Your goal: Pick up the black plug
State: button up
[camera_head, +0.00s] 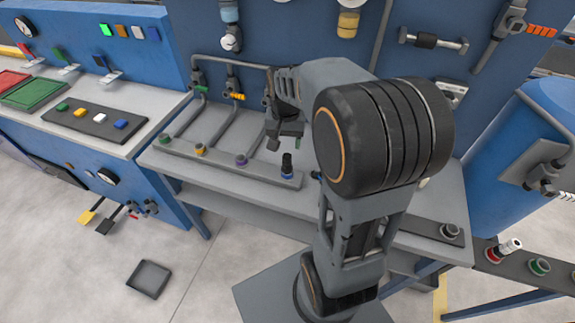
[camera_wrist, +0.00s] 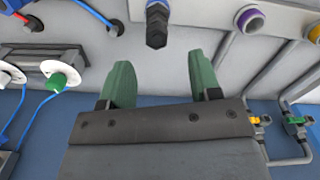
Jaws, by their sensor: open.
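The black plug (camera_head: 287,162) stands upright in a blue-ringed port (camera_head: 288,174) at the right end of a grey strip on the bench. In the wrist view the black plug (camera_wrist: 157,28) shows at the top centre, its base cut off by the frame edge. My gripper (camera_head: 284,142) is just above and behind the plug in the head view. In the wrist view its two green fingers (camera_wrist: 162,76) are spread apart and empty. The plug lies ahead of the gap between them, roughly centred, and is not gripped.
On the same strip stand purple (camera_head: 242,160), yellow (camera_head: 201,149) and green (camera_head: 165,140) ports. Grey pipes (camera_head: 228,112) run up the wall behind them. In the wrist view a white disc with a green centre (camera_wrist: 58,80) and blue cables sit left of the fingers.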

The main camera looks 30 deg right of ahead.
aim_at(287, 156)
jog(key=shift+s+d+f, duration=0.1)
jog(key=shift+s+f, duration=0.05)
jog(key=shift+f, duration=2.05)
jog(key=shift+s+f, duration=0.1)
jog(key=shift+f, duration=2.1)
jog(key=shift+c, duration=0.3)
grip_shut()
